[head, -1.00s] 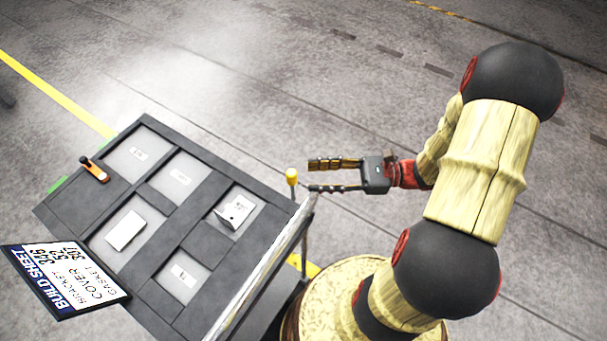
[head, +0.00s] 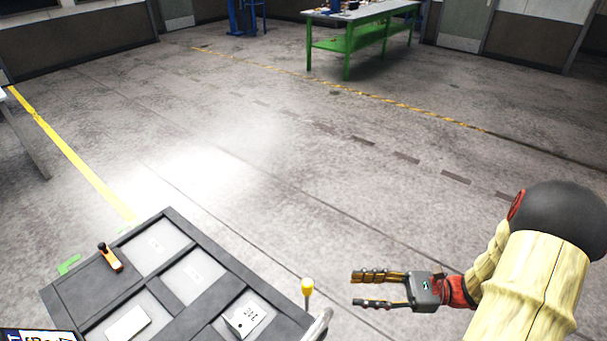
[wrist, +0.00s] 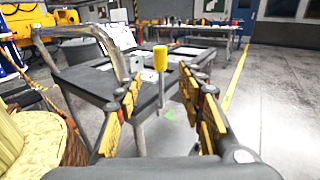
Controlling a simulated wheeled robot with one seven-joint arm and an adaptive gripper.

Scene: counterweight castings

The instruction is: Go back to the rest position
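My gripper (head: 358,289) is open and empty in the head view, its two fingers apart and pointing left. It is beside the right edge of a dark cart top (head: 205,277) with recessed light panels. In the wrist view my gripper's fingers (wrist: 165,95) stand apart on both sides, with nothing between them that they touch.
A white part (head: 128,324) and a bent metal bracket (head: 244,318) lie in the cart's recesses. An orange-handled tool (head: 110,257) lies at its left side. A green bench (head: 362,32) stands far back. The floor between is clear.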

